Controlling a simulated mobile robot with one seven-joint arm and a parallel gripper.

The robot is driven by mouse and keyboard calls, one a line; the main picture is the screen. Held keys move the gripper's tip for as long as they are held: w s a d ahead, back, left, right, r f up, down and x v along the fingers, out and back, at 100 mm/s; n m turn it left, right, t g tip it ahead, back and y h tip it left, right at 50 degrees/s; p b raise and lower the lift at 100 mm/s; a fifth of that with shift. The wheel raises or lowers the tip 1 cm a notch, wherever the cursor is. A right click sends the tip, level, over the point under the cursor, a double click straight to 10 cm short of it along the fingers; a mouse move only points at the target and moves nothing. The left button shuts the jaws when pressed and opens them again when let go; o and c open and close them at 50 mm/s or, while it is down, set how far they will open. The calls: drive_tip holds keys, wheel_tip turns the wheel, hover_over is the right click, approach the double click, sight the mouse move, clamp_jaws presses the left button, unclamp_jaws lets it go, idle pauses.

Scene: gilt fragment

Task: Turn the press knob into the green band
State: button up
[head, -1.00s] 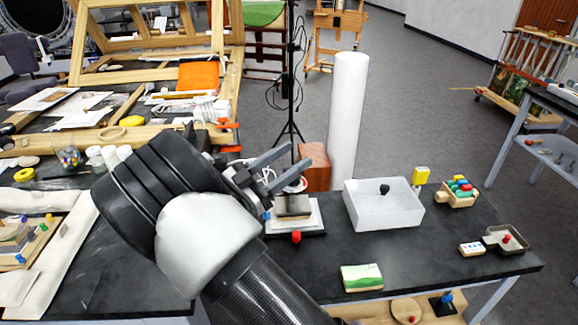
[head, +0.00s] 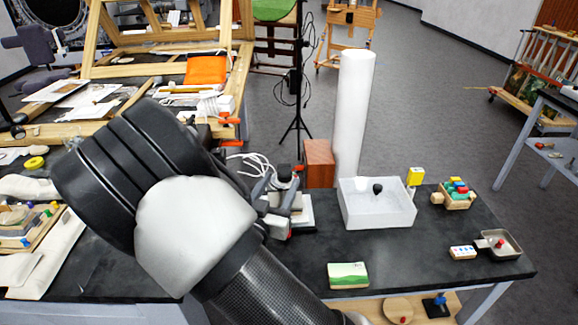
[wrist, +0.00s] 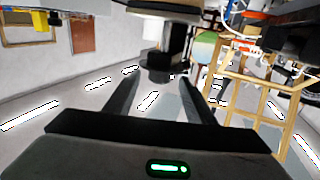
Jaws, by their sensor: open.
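The press (head: 306,213) stands near the back edge of the dark table, just right of my arm, and is partly hidden by my gripper. Its dark round knob (head: 284,173) shows at the top. In the wrist view the knob (wrist: 158,70) is a dark cylinder at the upper middle. My gripper (head: 277,190) is open at the press. In the wrist view its two fingers (wrist: 160,84) stand on either side of the knob's line, with gaps showing; I cannot tell whether either touches it. No green band or pointer is visible on the knob.
A white open box (head: 365,214) stands right of the press, with a tall white roll (head: 354,115) and a brown block (head: 319,163) behind. A green-and-white box (head: 348,276) lies at the front. A small grey tray (head: 500,246) is far right.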

sight(289, 166)
drive_tip(key=x, duration=0.8)
drive_tip(key=shift+w+d, duration=0.15)
drive_tip(key=shift+w, duration=0.1)
drive_tip(key=c, duration=1.1)
